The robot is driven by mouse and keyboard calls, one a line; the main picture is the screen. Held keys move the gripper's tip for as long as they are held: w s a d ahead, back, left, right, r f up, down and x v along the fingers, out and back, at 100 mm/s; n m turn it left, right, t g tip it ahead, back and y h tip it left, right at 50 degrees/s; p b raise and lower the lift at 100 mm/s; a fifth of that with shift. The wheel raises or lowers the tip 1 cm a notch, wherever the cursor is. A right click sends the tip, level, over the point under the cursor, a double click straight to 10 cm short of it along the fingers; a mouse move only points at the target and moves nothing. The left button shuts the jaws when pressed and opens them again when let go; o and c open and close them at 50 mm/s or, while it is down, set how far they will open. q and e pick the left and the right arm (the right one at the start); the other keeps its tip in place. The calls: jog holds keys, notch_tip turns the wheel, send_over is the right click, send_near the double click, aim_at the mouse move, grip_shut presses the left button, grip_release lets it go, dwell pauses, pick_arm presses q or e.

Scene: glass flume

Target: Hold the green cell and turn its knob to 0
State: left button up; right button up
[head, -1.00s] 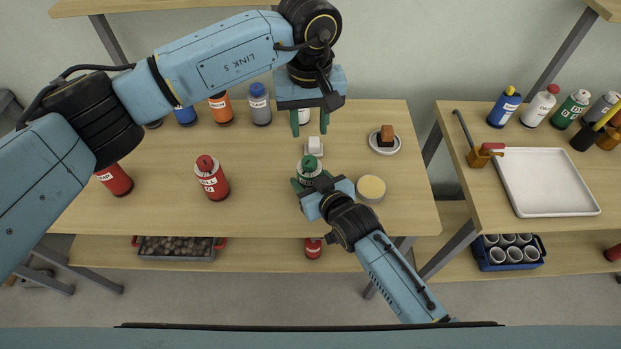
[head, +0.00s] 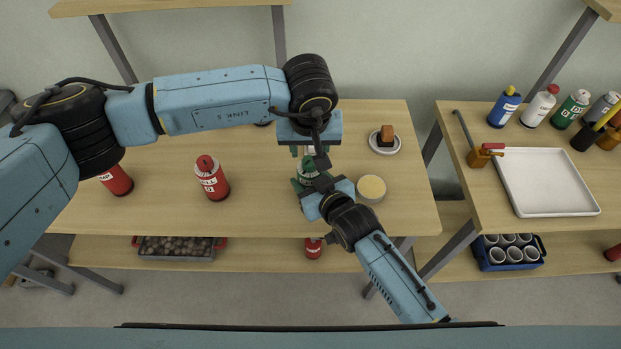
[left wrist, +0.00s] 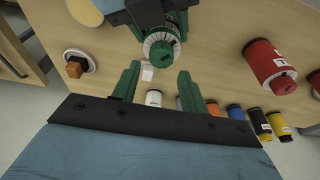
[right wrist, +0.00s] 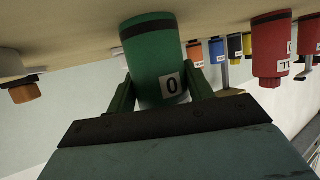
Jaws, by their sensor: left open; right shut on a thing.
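The green cell (head: 306,172) stands on the middle table, partly hidden by my grippers in the head view. My right gripper (right wrist: 160,82) is shut around its body; a white label with "0" shows on the side of the cell (right wrist: 150,50) in the right wrist view. In the left wrist view the cell's top, a green knob (left wrist: 159,49) with a pale marked ring, faces the camera; its setting is too small to read. My left gripper (left wrist: 157,84) is open and empty near the knob, its fingers apart from it.
A red cell (head: 212,182) stands left of the green one, another red cell (head: 117,181) farther left. A round yellow pad (head: 371,188) and a saucer (head: 396,149) with a small brown-orange block sit to the right. Several bottles stand at the back (left wrist: 235,112).

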aim_at(310, 161)
pick_arm(q)
jog(key=shift+s+x, duration=0.2)
jog(key=shift+x, duration=0.65)
jog(key=shift+s+x, duration=0.2)
jog(key=shift+x, duration=0.7)
jog(key=shift+f, duration=0.1)
jog(key=c, duration=0.6)
